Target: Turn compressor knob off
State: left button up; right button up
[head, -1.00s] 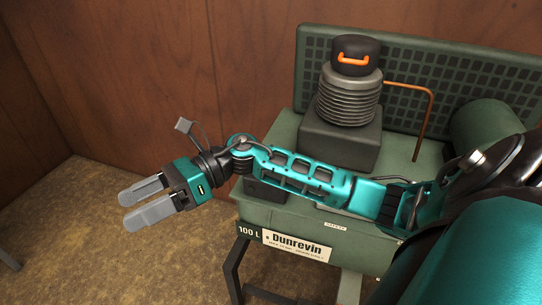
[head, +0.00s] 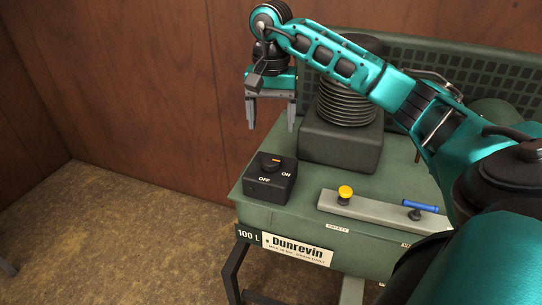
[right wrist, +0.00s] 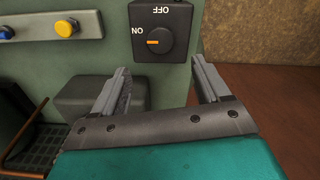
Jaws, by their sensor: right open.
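The compressor knob (head: 271,162) is a round black dial with an orange mark, on a black box (head: 270,186) labelled OFF and ON. The box stands on the left end of the green compressor (head: 310,225). In the right wrist view the knob (right wrist: 153,42) shows its orange mark on the side of the ON label. My right gripper (head: 271,127) points down above the knob, apart from it. Its jaws are open and empty; in the right wrist view the fingers (right wrist: 160,68) stand either side of the box's lower part in the picture. My left gripper is not in view.
A grey bar with a yellow knob (head: 345,192) and a blue-handled valve (head: 421,206) lies to the right. The dark ribbed pump (head: 340,140) stands close behind the gripper. Wooden walls (head: 130,90) rise behind.

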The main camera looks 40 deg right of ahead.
aim_at(271, 159)
notch_tip(271, 159, down, 10)
dwell(0.3)
jog(key=c, duration=1)
jog(key=shift+c, duration=0.2)
